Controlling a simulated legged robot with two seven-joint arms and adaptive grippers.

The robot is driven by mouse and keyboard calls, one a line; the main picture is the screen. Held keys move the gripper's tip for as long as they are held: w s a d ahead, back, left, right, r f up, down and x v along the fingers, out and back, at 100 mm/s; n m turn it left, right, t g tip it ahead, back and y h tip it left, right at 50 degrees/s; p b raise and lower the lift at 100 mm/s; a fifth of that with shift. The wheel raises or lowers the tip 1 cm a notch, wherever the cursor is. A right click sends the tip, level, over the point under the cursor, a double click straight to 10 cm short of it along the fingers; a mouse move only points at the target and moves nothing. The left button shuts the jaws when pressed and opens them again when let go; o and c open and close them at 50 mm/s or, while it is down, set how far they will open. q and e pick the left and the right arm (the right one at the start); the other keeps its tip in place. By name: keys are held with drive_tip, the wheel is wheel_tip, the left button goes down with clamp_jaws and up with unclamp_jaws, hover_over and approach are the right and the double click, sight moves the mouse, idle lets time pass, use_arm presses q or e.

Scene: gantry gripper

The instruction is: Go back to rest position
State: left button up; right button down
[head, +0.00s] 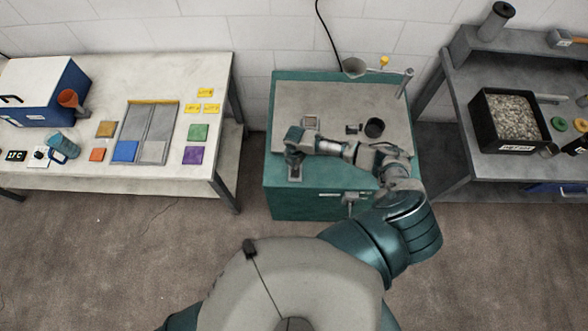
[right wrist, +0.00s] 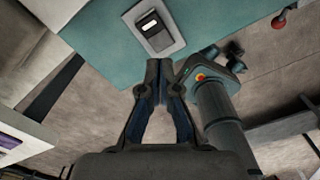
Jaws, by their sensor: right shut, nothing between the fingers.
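My right arm reaches over the teal cabinet (head: 285,207) with the grey top, and my right gripper (head: 294,174) is near its front left edge. In the right wrist view, the right gripper (right wrist: 160,72) shows its two dark fingers together at the tips, with nothing between them. A light grey plate with a black and white part (right wrist: 153,30) lies just beyond the fingertips on a teal surface; the gripper appears apart from it. My left gripper is not in view.
A work table (head: 215,140) with coloured squares, a tray and a blue box stands at left. A dark bench (head: 515,165) with a black bin of gravel (head: 480,108) stands at right. Floor is open at lower left.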

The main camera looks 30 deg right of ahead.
drive_tip(key=s+a+r+m+t+y, duration=0.1)
drive_tip(key=s+a+r+m, duration=0.3)
drive_tip(key=a, duration=0.3)
drive_tip(key=s+a+r+m+t+y, duration=0.1)
drive_tip(key=s+a+r+m+y, duration=0.1)
drive_tip(key=s+a+m, duration=0.4)
drive_tip(key=s+d+r+m+t+h, duration=0.25)
drive_tip(key=s+d+r+m, duration=0.45)
drive_tip(key=s+d+m, duration=0.4)
wheel_tip(320, 180, down, 34)
drive_tip(key=s+a+r+g+b, duration=0.1)
drive_tip(key=s+a+g+b, duration=0.15)
drive_tip(key=b, duration=0.35)
drive_tip(key=s+d+f+g+b, duration=0.1)
drive_tip(key=s+d+f+b, duration=0.1)
drive_tip(key=s+f, duration=1.4)
wheel_tip(320, 180, down, 2)
drive_tip(key=shift+d+f+b, duration=0.15)
drive_tip(key=shift+d+b, duration=0.2)
drive_tip(key=shift+b, duration=0.25)
